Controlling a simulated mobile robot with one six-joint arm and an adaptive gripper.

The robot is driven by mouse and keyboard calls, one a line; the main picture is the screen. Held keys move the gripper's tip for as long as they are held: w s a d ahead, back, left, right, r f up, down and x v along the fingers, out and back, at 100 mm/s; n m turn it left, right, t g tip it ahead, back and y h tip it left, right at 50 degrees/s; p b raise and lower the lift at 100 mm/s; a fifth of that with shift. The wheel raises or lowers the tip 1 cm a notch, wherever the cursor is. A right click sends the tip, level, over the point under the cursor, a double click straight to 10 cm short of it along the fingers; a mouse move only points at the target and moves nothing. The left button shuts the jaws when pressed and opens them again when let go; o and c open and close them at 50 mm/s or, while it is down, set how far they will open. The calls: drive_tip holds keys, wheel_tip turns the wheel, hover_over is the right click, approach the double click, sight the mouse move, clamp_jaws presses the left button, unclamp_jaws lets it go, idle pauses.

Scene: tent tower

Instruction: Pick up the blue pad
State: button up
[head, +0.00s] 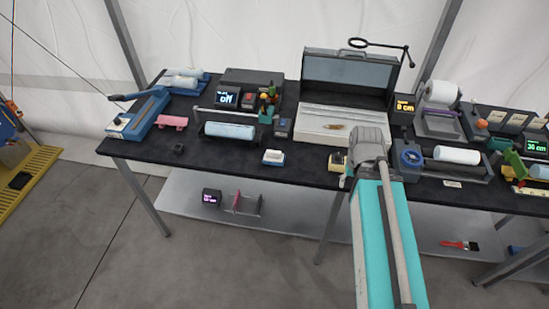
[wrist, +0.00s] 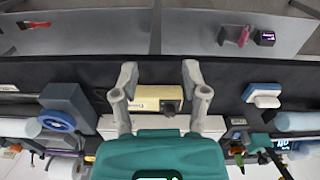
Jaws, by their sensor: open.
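The blue pad (head: 273,157), a small block with blue and white parts, lies near the front edge of the black table in the head view. In the wrist view the blue pad (wrist: 262,90) is to the right of my gripper (wrist: 159,75), clear of the fingers. My gripper is open, its two fingers spread apart, with nothing held. A small yellow device (wrist: 158,98) shows between the fingers. In the head view my turquoise arm reaches over the table right of the pad and hides most of the gripper.
The yellow device (head: 337,161) sits right of the pad. An open silver case (head: 346,119) and a light blue roller (head: 229,131) stand behind the pad. A pink piece (head: 173,122) and a blue lever tool (head: 140,112) are at left. A lower shelf (head: 285,217) runs beneath.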

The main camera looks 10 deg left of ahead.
drive_tip(key=w+a+r+m+p, duration=0.2)
drive_tip(key=w+a+m, duration=0.8)
drive_tip(key=w+a, duration=0.2)
drive_tip(key=r+m+p, duration=0.1)
drive_tip(key=m, duration=0.8)
hover_over(274, 151)
drive_tip(key=shift+s+r, duration=0.15)
drive_tip(key=shift+s, duration=0.15)
wheel_tip(274, 151, down, 9)
drive_tip(key=b, duration=0.8)
drive_tip(key=shift+r, duration=0.15)
drive_tip(key=shift+b, duration=0.3)
drive_tip(key=f+b, duration=0.2)
drive_tip(key=f, duration=0.1)
drive_tip(key=shift+w+b, duration=0.3)
drive_tip(key=shift+b, duration=0.1)
drive_tip(key=shift+f+b, duration=1.05)
drive_tip(key=shift+f, duration=0.05)
